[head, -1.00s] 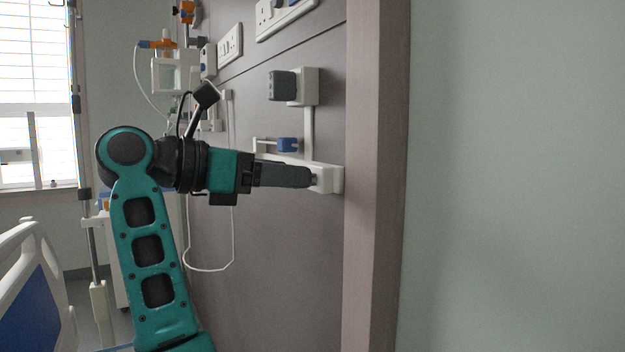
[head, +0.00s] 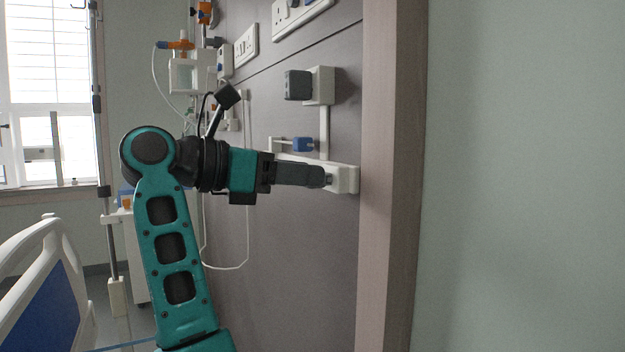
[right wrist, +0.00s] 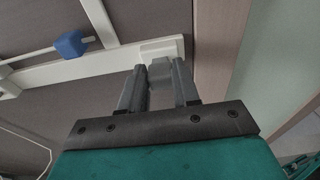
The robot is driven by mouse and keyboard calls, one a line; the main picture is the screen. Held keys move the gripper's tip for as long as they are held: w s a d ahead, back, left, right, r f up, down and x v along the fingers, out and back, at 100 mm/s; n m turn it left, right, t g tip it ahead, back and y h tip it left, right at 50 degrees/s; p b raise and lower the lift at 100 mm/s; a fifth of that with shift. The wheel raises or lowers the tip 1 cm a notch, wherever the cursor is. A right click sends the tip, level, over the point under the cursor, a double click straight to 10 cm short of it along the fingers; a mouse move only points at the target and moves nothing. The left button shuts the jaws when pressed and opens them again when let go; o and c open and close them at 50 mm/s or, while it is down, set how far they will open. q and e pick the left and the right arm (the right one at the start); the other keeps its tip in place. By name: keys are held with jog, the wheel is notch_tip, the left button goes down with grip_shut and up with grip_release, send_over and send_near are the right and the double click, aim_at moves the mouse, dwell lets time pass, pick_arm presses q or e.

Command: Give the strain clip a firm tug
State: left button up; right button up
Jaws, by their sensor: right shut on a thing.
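A small grey block (right wrist: 160,74), which looks like the strain clip, sits at the end of a white wall fixture (head: 346,179). In the head view only a sliver of the block shows past the fingertips. My right gripper (head: 322,178) reaches in from the left and is shut on this block. In the right wrist view the gripper's (right wrist: 160,80) two fingers stand on either side of the block, close to the fixture. Their contact is partly hidden. My left gripper is not in view.
A dark grey plug block (head: 297,85) on a white wall box (head: 320,85) is above the gripper. A blue piece (head: 304,144) sits on a thin white bar beside the fixture. A wooden wall edge (head: 391,180) stands just right. A bed rail (head: 45,285) is lower left.

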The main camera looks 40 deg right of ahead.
grip_shut()
dwell(0.5)
dwell(0.9)
jog(key=o, duration=0.9)
grip_release()
jog(key=shift+d, duration=0.1)
